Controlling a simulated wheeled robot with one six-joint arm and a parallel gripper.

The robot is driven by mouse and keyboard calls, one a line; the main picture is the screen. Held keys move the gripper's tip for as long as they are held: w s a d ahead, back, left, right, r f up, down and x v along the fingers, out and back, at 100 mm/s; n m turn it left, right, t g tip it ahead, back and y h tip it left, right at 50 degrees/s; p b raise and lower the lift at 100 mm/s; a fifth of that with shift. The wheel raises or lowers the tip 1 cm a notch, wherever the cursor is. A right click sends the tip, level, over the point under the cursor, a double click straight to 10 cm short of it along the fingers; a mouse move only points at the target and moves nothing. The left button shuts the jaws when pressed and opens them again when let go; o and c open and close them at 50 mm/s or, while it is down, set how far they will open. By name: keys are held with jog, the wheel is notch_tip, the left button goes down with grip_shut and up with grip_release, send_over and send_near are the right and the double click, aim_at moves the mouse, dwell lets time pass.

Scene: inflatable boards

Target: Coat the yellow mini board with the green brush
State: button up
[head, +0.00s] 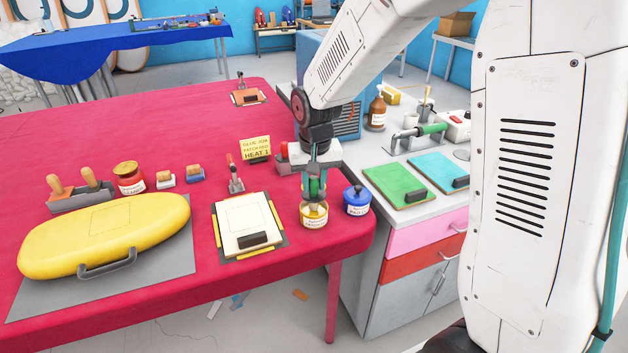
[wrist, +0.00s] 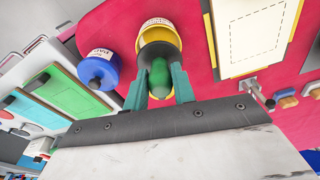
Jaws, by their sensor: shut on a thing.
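My gripper (head: 316,184) points down over the front right of the red table, shut on the green brush (head: 315,189). The green brush (wrist: 159,78) also shows between the fingers in the wrist view. Below it stands an open yellow-banded jar (head: 314,216). The brush's lower end is at or in the jar's mouth; how deep is hidden. A rounded yellow board (head: 110,232) with a faint dashed outline and a grey handle lies at the left. A cream panel (head: 243,216) with a dashed outline and yellow edges lies between board and jar.
A blue-lidded jar (head: 357,201) stands just right of the yellow one. A yellow sign (head: 256,149), a red jar (head: 129,178) and wooden-handled tools (head: 73,190) stand behind. A grey counter (head: 360,160) with green and blue panels adjoins at right.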

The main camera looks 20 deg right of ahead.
jog(key=shift+f, duration=0.4)
dwell(1.1)
jog(key=shift+r, duration=3.5)
